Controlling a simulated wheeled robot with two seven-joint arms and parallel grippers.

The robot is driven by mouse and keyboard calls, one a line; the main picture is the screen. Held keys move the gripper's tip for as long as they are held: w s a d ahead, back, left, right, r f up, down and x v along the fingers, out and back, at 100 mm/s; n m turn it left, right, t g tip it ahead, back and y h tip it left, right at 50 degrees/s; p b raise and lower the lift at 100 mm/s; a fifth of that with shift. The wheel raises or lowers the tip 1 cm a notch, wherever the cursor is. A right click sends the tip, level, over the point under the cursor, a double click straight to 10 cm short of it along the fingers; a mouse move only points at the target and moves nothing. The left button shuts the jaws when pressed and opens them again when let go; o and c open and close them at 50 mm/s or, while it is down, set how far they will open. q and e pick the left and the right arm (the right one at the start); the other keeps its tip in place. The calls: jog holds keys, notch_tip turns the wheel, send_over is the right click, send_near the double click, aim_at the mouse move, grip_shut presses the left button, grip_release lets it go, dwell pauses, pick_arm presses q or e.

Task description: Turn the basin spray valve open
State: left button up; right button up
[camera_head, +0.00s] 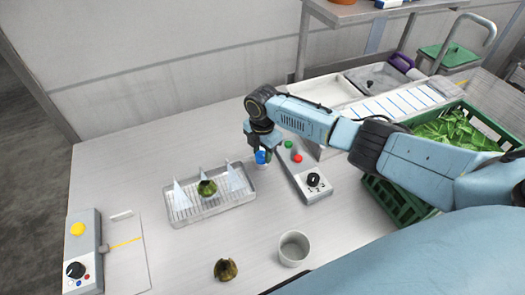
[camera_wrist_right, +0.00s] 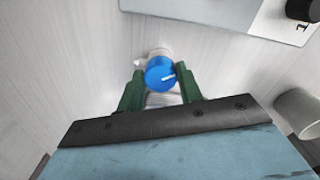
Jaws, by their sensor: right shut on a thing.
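The spray valve's blue knob (camera_head: 260,157) stands on the table behind the wire tray. In the wrist view the green fingers of my right gripper (camera_wrist_right: 160,88) are closed on opposite sides of the knob. The fingers hide part of its sides. My left gripper is out of view.
A wire tray (camera_head: 182,217) with white dividers holds a dark green piece. A control box (camera_head: 305,172) with buttons and a black knob stands to the right. A grey cup (camera_head: 294,249) and a brown-green piece (camera_head: 225,269) are in front. A green crate (camera_head: 392,203) holds leaves.

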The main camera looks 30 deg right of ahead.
aim_at(262, 154)
jog(key=shift+n, duration=1.2)
jog(key=o, duration=1)
notch_tip(262, 154, up, 13)
jog(key=shift+r, duration=0.2)
jog(key=shift+f, duration=0.1)
